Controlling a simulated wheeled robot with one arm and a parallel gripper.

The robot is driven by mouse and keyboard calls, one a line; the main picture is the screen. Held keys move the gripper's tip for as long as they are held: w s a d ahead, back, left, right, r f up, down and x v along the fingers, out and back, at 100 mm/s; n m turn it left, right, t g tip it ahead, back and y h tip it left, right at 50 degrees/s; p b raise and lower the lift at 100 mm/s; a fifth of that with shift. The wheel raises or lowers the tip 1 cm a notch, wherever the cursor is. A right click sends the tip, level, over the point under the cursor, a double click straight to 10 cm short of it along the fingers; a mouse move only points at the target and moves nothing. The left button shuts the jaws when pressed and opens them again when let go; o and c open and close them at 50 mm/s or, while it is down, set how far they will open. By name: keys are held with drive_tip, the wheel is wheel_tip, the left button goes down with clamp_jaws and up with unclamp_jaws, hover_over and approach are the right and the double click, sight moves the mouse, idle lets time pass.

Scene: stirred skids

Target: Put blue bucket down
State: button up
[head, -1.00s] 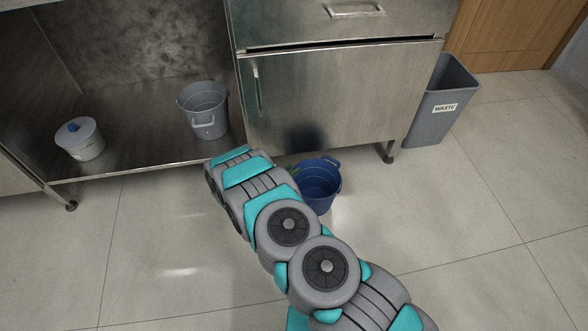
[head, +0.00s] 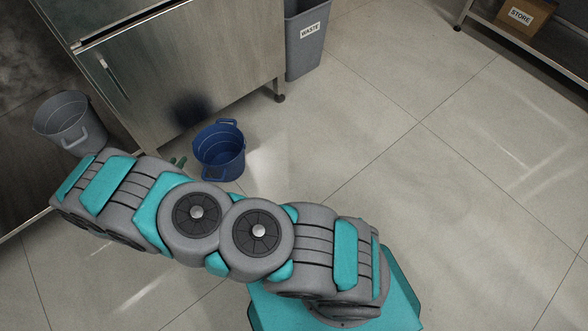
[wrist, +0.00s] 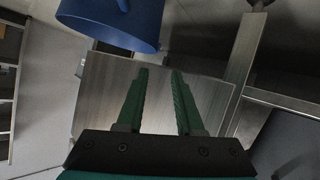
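The blue bucket (head: 219,165) is upright in front of the steel cabinet in the head view and appears to stand on the floor; its contact with the floor is hard to make out. My gripper's green fingertips (head: 178,162) show just left of it, partly hidden by my arm. In the wrist view the bucket (wrist: 112,22) is cut off by the top edge, beyond the fingertips and outside the gap. My gripper (wrist: 160,72) is open, with two parallel green fingers apart and nothing between them.
The steel cabinet (head: 190,65) is close behind the bucket. A grey bucket (head: 70,124) sits on the low shelf at left. A grey waste bin (head: 307,50) stands right of the cabinet. A box marked store (head: 524,16) is at top right. The floor at right is clear.

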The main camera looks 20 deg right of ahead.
drive_tip(key=w+a+r+g+y, duration=0.1)
drive_tip(key=w+a+r+y, duration=0.1)
drive_tip(key=a+r+y, duration=0.3)
drive_tip(key=w+a+r+g+y, duration=0.1)
drive_tip(key=w+a+r+y, duration=0.15)
drive_tip(key=r, duration=0.45)
drive_tip(key=s+d+r+n+g+y, duration=0.2)
drive_tip(key=s+r, duration=0.1)
drive_tip(key=r, duration=0.5)
drive_tip(key=s+d+r+n+g+y, duration=0.1)
drive_tip(key=s+d+r+g+y, duration=0.1)
drive_tip(key=s+r, duration=0.35)
drive_tip(key=s+d+r+g+h, duration=0.1)
drive_tip(key=s+d+r+g, duration=0.1)
drive_tip(key=s+d, duration=0.8)
drive_tip(key=s+d+r+g+h, duration=0.2)
drive_tip(key=s+d+r, duration=0.2)
drive_tip(key=s+d, duration=0.7)
drive_tip(key=s+d+r+g+h, duration=0.2)
drive_tip(key=s+d+r+g, duration=0.1)
drive_tip(key=s+d, duration=0.8)
drive_tip(key=s, duration=0.3)
drive_tip(key=shift+r+n, duration=0.3)
drive_tip(key=shift+r, duration=0.1)
